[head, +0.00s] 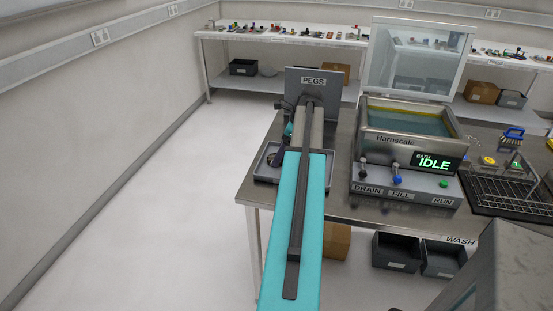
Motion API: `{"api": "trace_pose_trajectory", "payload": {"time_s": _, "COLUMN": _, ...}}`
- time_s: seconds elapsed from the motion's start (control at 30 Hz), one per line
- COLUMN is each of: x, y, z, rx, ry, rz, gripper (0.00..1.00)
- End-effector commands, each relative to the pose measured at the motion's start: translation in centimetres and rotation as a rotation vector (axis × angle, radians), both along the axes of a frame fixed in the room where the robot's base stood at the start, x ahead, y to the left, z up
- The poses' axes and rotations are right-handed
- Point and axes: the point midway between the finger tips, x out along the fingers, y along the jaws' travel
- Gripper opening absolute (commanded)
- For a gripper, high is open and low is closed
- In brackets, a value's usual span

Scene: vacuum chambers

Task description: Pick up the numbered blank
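I cannot make out a numbered blank in the head view. My teal and grey arm reaches forward over the left end of the steel bench (338,172), towards a grey panel marked PEGS (328,80). A shallow grey tray (262,167) lies below the arm's far end, and the arm covers much of it. Small dark parts show at the tray's left, too small to tell what they are. My fingertips are hidden or too small to make out, so I cannot see whether the gripper is open or holds anything.
A Harnscale bath (385,147) stands right of the arm, its clear lid (412,58) raised and its display reading IDLE. A wire rack (508,190) lies further right. Bins (395,252) stand under the bench. A back shelf (290,38) holds many small items. The floor at left is clear.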

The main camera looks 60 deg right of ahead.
Motion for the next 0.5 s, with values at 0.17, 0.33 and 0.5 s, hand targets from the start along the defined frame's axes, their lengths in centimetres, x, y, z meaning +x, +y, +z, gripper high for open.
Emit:
{"api": "trace_pose_trajectory", "payload": {"time_s": 0.17, "x": 0.6, "y": 0.2, "z": -1.4, "rx": 0.001, "ry": 0.000, "rz": 0.001, "gripper": 0.76}}
{"api": "trace_pose_trajectory", "payload": {"time_s": 0.33, "x": 0.8, "y": 0.3, "z": -1.9, "rx": 0.000, "ry": 0.000, "rz": 0.001, "gripper": 0.76}}
{"api": "trace_pose_trajectory", "payload": {"time_s": 0.5, "x": 0.8, "y": 0.2, "z": -1.9, "rx": 0.000, "ry": 0.000, "rz": 0.001, "gripper": 0.76}}
